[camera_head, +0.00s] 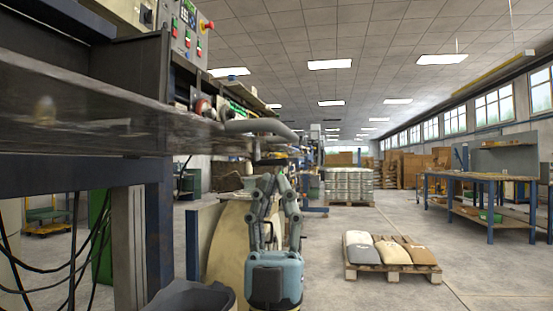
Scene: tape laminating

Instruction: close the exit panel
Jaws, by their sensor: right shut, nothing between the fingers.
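A dark, glossy, streaked panel (100,118), apparently the exit panel, juts from the machine at the left and is seen almost edge-on. I cannot tell its exact angle. A grey tubular handle (262,127) shows at its right end. My right gripper (268,180) points upward just below this handle, its blue-grey body at the bottom centre. Its fingers are shut and hold nothing. Whether the fingertips touch the handle or a part under it cannot be told. My left gripper is not in view.
The machine's control box (187,30) with buttons and a red knob stands above the panel. A blue-grey machine leg (158,235) and hanging black cables are below. A pallet (392,270) with sacks and a workbench (470,180) stand at the right, with free floor around.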

